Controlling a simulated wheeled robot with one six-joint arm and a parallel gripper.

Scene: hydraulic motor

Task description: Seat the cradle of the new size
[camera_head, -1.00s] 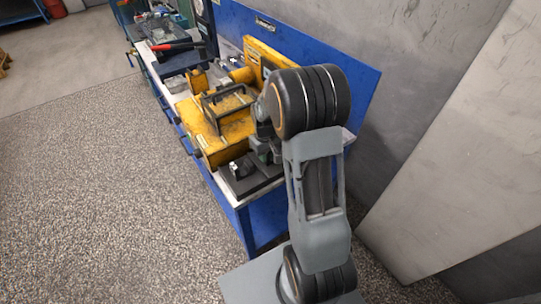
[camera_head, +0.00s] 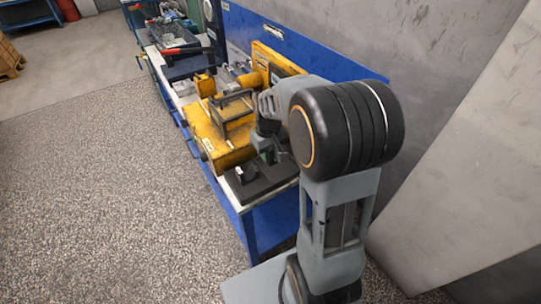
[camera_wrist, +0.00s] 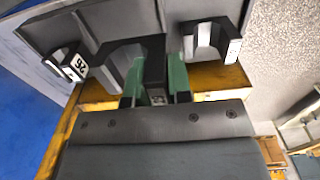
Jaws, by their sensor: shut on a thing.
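In the wrist view my gripper (camera_wrist: 160,84) has two green fingertips closed on a dark, curved cradle (camera_wrist: 155,55) between them. Two more dark cradles show there. One on the left (camera_wrist: 65,64) carries a white number label, tilted and hard to read. One on the right (camera_wrist: 208,38) has a small white mark on its end. In the head view my gripper (camera_head: 267,150) is mostly hidden by my arm, low over a dark tray (camera_head: 262,190) at the near end of the bench. A small black cradle (camera_head: 245,173) stands on that tray.
A yellow machine (camera_head: 222,138) with a dark handle stands on the blue bench (camera_head: 268,222), just beyond the tray. A red-handled tool (camera_head: 195,51) lies farther back. A blue panel (camera_head: 300,48) and grey wall are behind the bench. The speckled floor (camera_head: 110,190) at left is clear.

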